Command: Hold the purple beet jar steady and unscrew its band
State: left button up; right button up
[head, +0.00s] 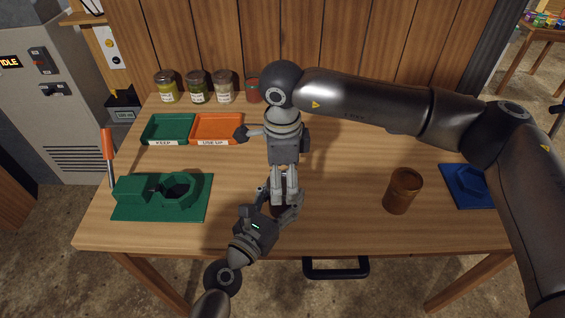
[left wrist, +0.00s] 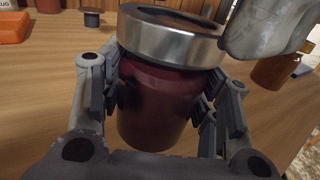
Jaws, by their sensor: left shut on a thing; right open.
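The purple beet jar (left wrist: 158,105) stands upright between the fingers of my left gripper (left wrist: 160,110), which is shut on its glass body. Its silver band (left wrist: 170,38) is on top, around a darker lid. In the head view my left gripper (head: 276,206) reaches in from below, and the jar is almost wholly hidden. My right gripper (head: 285,190) points straight down over the jar and is open. In the left wrist view one grey finger of the right gripper shows beside the band; whether it touches is unclear.
A brown jar (head: 403,190) stands to the right, near a blue fixture (head: 468,200). A green fixture (head: 135,208) with an orange-handled tool (head: 107,145) is at left. Behind are a green KEEP tray (head: 168,142), an orange USE UP tray (head: 216,140) and several jars (head: 197,88).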

jog(key=shift+f, duration=0.3)
jog(key=c, duration=1.2)
jog(key=n, duration=0.4)
jog(key=shift+n, duration=0.4)
jog(key=shift+n, duration=2.2)
